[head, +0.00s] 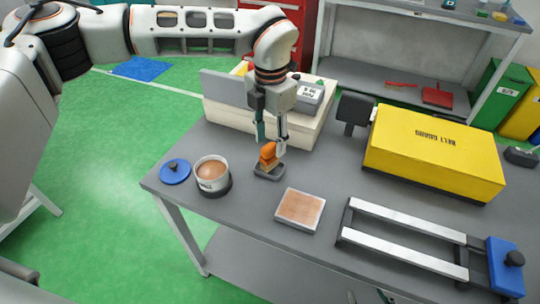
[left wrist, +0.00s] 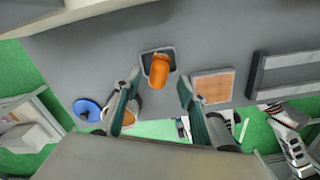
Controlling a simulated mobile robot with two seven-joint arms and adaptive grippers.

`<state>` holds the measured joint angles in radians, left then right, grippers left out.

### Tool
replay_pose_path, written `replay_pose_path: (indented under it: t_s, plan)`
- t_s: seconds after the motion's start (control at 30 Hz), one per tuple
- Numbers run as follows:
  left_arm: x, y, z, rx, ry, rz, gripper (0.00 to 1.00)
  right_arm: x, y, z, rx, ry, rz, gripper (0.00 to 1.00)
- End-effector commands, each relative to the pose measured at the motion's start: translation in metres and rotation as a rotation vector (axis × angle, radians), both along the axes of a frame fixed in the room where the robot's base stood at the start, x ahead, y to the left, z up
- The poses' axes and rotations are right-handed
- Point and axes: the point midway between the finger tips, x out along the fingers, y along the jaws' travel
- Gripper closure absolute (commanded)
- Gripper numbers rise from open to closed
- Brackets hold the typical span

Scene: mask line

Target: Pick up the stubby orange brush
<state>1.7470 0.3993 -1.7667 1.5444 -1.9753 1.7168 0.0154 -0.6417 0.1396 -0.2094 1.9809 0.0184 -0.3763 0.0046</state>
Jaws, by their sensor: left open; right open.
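The stubby orange brush (head: 268,152) stands in a small dark grey holder (head: 277,174) on the grey bench. Its rounded orange handle points up and its lower part is tan. My left gripper (head: 272,139) hangs over it with the fingers pointing down, open and empty. The fingertips are close to the top of the brush. In the left wrist view the brush (left wrist: 159,71) appears between and just beyond the two spread fingers (left wrist: 159,82), with the holder (left wrist: 146,58) behind it.
A white pot (head: 212,175) and blue lid (head: 175,172) stand left of the holder, and a tan-topped square tray (head: 300,209) to its right. Behind is a cream box (head: 310,125). A yellow belt guard (head: 435,150) and a railed blue-ended fixture (head: 405,256) occupy the right.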

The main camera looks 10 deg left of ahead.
Motion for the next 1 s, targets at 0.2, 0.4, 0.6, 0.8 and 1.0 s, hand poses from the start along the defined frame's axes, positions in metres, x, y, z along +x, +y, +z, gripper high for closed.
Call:
replay_pose_path:
  t_s: [0.2, 0.4, 0.6, 0.8, 1.0]
  plan:
    - [0.0, 0.003, -0.033, 0.001, 0.004, 0.0, 0.59, 0.0, 0.0, -0.001, 0.0, 0.001, 0.0, 0.51]
    - [0.001, 0.002, -0.041, -0.001, 0.001, 0.0, 0.59, 0.0, 0.0, -0.001, -0.002, 0.0, 0.0, 0.51]
    - [0.001, 0.002, -0.041, -0.001, 0.001, 0.0, 0.82, 0.0, -0.001, -0.001, -0.002, -0.001, -0.001, 0.51]
    - [0.001, 0.002, -0.041, -0.001, 0.001, -0.001, 1.0, 0.0, -0.001, 0.0, -0.003, -0.001, 0.0, 0.51]
    - [0.001, 0.002, -0.04, -0.002, 0.001, -0.001, 1.0, 0.0, -0.002, 0.0, -0.002, -0.001, -0.002, 0.51]
